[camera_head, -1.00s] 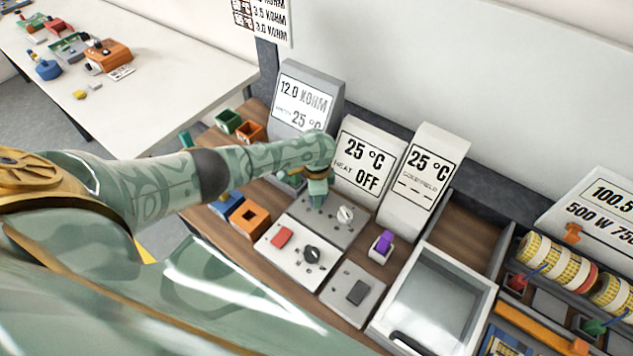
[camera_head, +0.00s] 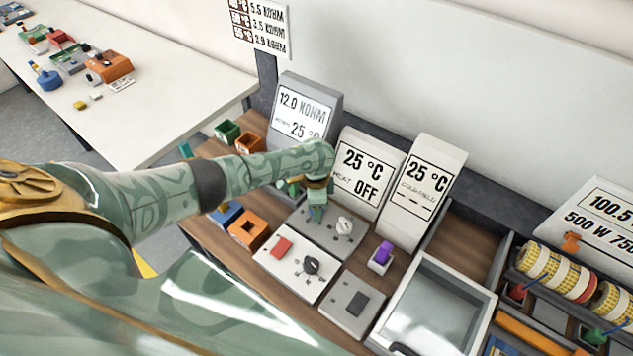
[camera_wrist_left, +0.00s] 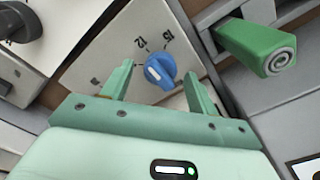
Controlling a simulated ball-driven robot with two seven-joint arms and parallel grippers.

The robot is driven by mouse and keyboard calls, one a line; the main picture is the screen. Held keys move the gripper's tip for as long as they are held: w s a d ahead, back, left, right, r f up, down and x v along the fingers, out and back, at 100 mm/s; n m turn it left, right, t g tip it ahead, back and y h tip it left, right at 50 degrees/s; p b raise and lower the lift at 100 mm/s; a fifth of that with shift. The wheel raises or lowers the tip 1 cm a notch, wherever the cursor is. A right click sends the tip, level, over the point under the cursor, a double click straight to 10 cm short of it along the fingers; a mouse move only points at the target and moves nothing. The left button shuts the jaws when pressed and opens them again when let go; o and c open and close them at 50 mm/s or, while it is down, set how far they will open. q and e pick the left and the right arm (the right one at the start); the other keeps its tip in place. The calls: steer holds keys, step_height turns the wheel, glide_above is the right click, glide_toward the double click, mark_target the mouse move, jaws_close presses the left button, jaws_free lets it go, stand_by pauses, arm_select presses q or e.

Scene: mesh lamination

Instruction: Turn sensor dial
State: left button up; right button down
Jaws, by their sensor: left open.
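In the left wrist view a blue dial (camera_wrist_left: 160,70) with a white mark sits on a light panel with printed numbers, 12 and 15 among them. My left gripper (camera_wrist_left: 158,78) is open, with one finger on each side of the dial; I cannot tell whether they touch it. In the head view my left gripper (camera_head: 316,212) points down at the grey panel (camera_head: 325,235) and hides the dial. The display (camera_head: 303,110) behind reads 12.0 KOHM and 25 °C. My right gripper is not in view.
A green handle (camera_wrist_left: 258,48) is close on the right in the wrist view. A panel with a red button (camera_head: 281,247) and black knob (camera_head: 311,265) lies in front. A purple switch (camera_head: 384,251) is to the right.

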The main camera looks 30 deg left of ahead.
arm_select(q)
step_height(320, 180, up, 16)
steer(key=p, duration=0.5)
steer(key=shift+f, duration=0.2)
steer(key=shift+f, duration=0.1)
